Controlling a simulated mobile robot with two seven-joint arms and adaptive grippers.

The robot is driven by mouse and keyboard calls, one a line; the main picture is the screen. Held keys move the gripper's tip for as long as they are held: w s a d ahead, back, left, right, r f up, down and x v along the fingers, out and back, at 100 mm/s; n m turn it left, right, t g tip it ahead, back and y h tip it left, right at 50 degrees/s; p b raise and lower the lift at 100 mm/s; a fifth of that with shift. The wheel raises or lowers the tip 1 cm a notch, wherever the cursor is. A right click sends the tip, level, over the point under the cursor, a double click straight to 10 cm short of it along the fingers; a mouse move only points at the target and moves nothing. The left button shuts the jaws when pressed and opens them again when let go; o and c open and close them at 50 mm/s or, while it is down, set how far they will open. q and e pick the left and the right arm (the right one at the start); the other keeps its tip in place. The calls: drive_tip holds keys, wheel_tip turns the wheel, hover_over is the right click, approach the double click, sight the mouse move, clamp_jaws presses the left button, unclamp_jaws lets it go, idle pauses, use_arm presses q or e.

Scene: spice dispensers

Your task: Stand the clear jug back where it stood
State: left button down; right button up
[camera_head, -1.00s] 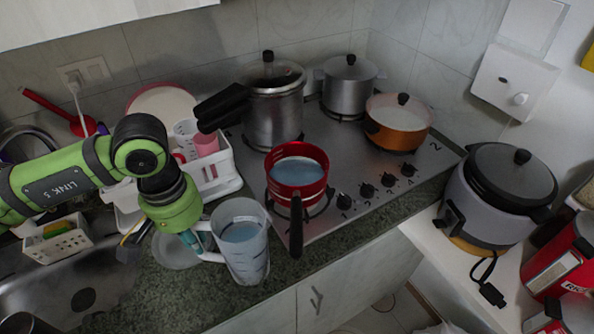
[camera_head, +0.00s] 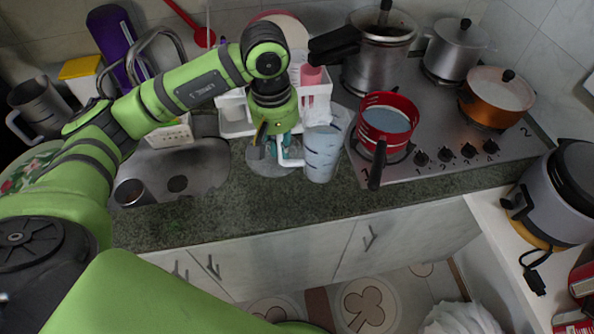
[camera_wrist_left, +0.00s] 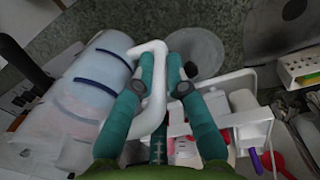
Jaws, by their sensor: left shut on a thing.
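The clear jug (camera_head: 322,153) has dark marks on its side and a white handle on its left. It looks roughly upright, in front of and left of the red saucepan (camera_head: 387,118). My left gripper (camera_head: 280,150) is shut on the jug's handle. In the left wrist view, the teal fingers (camera_wrist_left: 158,75) close around the white handle, with the jug (camera_wrist_left: 90,85) to their left. I cannot tell whether the jug's base touches the counter. The saucepan on the stove holds bluish liquid. My right gripper is not in view.
A round clear dish (camera_head: 262,160) lies under my left gripper. A white rack (camera_head: 314,92) stands behind the jug. The sink (camera_head: 205,168) and another jug (camera_head: 40,108) are to the left. The front counter (camera_head: 250,212) is clear.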

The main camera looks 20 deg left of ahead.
sight(283, 165)
use_arm(q)
drive_tip(key=f, duration=0.1)
drive_tip(key=f+p, duration=0.1)
drive_tip(key=f, duration=0.1)
drive_tip(key=shift+w, duration=0.3)
wheel_tip(283, 165, down, 4)
drive_tip(key=shift+s+r+p, duration=0.1)
drive_tip(key=shift+p, duration=0.7)
drive_tip(key=shift+f+b, duration=0.35)
drive_tip(key=shift+b, duration=0.05)
drive_tip(key=c, duration=1.3)
unclamp_jaws()
drive_tip(key=shift+o, duration=0.2)
drive_tip(key=shift+s, duration=0.1)
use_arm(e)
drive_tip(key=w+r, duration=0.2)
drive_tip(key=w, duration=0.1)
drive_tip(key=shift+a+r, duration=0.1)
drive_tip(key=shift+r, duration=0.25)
use_arm(q)
drive_tip(key=shift+r, duration=0.1)
